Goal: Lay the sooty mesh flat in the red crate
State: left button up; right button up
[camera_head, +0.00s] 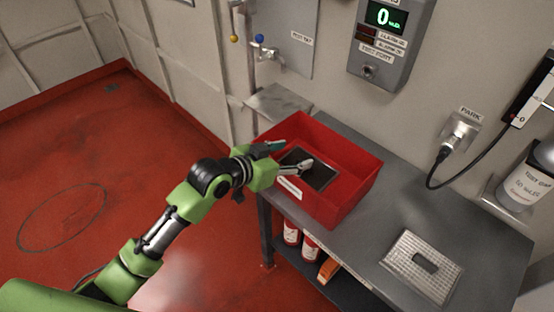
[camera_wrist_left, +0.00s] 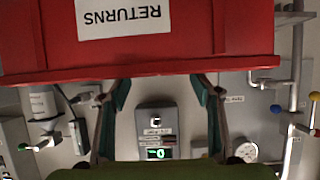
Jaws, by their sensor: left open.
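The sooty mesh (camera_head: 322,178) is a dark rectangular panel with a paler rim. It appears to lie flat on the floor of the red crate (camera_head: 345,200), inside its walls. My left gripper (camera_head: 289,156) is open above the crate's left side, and one finger overlaps part of the mesh in the head view. In the left wrist view the open fingers (camera_wrist_left: 160,92) have nothing between them. The crate's red wall (camera_wrist_left: 240,35) with a RETURNS label fills the top of that view, and the mesh does not show there. My right gripper is not in view.
The crate stands on a grey bench (camera_head: 385,210). A pale mesh plate with a dark handle (camera_head: 425,263) lies at the bench's right. Red canisters (camera_head: 310,246) stand on the shelf below. A grey wall meter (camera_head: 390,45) hangs above, and a cable (camera_head: 433,170) droops to the right.

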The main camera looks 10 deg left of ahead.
pick_arm(q)
jog(key=v, duration=0.6)
jog(key=shift+b, duration=0.4)
jog(key=shift+s, duration=0.1)
